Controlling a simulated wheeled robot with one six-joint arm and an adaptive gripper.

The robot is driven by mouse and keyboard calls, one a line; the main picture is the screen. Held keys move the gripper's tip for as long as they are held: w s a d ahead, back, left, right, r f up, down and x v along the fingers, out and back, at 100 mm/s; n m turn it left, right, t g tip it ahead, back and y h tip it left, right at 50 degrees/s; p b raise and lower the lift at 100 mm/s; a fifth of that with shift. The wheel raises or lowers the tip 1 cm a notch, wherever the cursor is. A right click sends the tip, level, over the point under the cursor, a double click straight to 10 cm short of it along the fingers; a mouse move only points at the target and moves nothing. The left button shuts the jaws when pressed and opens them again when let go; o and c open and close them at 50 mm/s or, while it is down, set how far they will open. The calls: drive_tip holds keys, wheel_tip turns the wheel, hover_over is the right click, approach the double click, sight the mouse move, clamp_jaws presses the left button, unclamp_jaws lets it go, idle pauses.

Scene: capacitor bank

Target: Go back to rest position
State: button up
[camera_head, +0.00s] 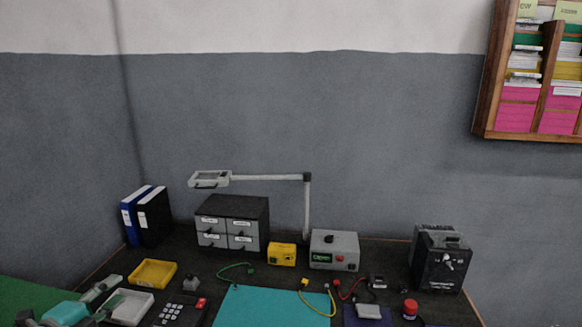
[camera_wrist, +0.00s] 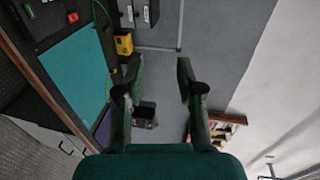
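My gripper (camera_wrist: 160,72) shows in the wrist view with its two dark green fingers spread apart. It is open, and nothing is between the fingers. Beyond it are the grey wall and the dark workbench, turned sideways in this view. The gripper is apart from the bench objects. In the head view I cannot clearly make out the gripper; a teal and grey part (camera_head: 66,312) at the lower left may be mine.
The dark bench (camera_head: 390,252) holds a teal mat (camera_head: 270,308), grey drawers (camera_head: 232,222), a yellow tray (camera_head: 152,273), a white tray (camera_head: 130,306), a grey meter box (camera_head: 334,250), a black box (camera_head: 437,262) and cables. A wooden shelf (camera_head: 480,110) hangs at the upper right.

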drive_tip(key=w+d+f+n+g+y, duration=0.1)
drive_tip(key=d+f+n, duration=0.2)
drive_tip(key=d+f, duration=0.6)
drive_tip(key=w+d+f+n+y, duration=0.15)
drive_tip(key=d+f+n, duration=0.35)
drive_tip(key=f, duration=0.6)
drive_tip(key=s+d+f+n+g+y, duration=0.1)
drive_tip(key=s+d+f+n, duration=0.15)
drive_tip(key=d+f, duration=0.35)
drive_tip(key=s+d+f+n, duration=0.1)
drive_tip(key=s+d+f, duration=0.3)
drive_tip(key=d, duration=0.4)
drive_tip(key=s+d+f+n+g+y, duration=0.1)
drive_tip(key=s+d+f+n, duration=0.15)
drive_tip(key=d+f, duration=0.35)
drive_tip(key=s+d+r+n, duration=0.1)
drive_tip(key=s+d+n, duration=0.1)
drive_tip(key=s+d, duration=0.7)
drive_tip(key=s+d+n, duration=0.1)
drive_tip(key=s+d, duration=0.6)
drive_tip(key=s, duration=0.4)
drive_tip(key=s+d+r+n+t+h, duration=0.1)
drive_tip(key=s+d+r, duration=0.2)
drive_tip(key=s+r, duration=0.4)
drive_tip(key=s+d+r+n+t+h, duration=0.1)
drive_tip(key=s+d+r, duration=0.2)
drive_tip(key=s+r, duration=0.5)
drive_tip(key=shift+v, duration=0.8)
